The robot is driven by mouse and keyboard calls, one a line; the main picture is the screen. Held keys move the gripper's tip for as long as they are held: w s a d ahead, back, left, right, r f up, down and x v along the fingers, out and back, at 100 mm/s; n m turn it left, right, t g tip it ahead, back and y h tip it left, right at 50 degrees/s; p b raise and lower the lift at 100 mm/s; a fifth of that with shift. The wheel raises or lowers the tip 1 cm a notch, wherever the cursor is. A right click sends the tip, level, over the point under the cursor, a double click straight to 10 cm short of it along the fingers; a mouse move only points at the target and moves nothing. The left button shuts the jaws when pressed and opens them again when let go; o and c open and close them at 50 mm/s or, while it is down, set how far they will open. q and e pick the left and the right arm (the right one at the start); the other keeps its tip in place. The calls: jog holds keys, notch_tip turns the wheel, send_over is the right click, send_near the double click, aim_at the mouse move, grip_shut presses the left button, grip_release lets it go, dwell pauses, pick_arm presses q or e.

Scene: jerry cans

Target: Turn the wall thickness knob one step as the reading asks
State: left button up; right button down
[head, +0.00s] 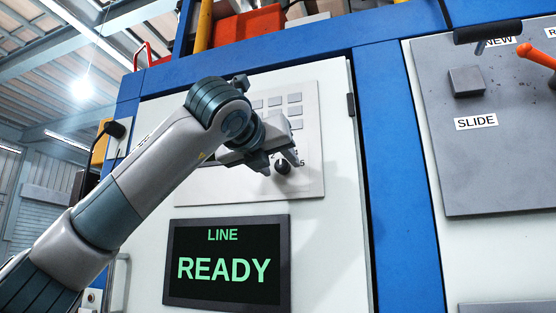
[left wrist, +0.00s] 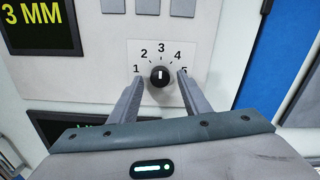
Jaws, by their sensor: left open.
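The wall thickness knob (left wrist: 160,77) is a small round black knob on a white dial plate (left wrist: 146,47) marked 1 to 5. Its white mark points up, roughly at the 3. A dark screen (left wrist: 40,25) at the upper left of the left wrist view reads "3 MM" in yellow. My left gripper (left wrist: 159,82) is open, with one finger on each side of the knob and gaps showing between. In the head view the left gripper (head: 280,163) is at the knob (head: 283,168) and hides most of the dial. My right gripper is not in view.
A screen (head: 226,290) below the dial panel reads "LINE READY" in green. Several grey buttons (head: 294,98) sit above the knob. At the right, a grey panel (head: 480,170) carries a "SLIDE" block (head: 466,82) and an orange-handled lever (head: 536,55).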

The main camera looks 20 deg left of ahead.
pick_arm(q)
jog(key=shift+w, duration=0.15)
jog(key=c, duration=1)
jog(key=shift+c, duration=0.2)
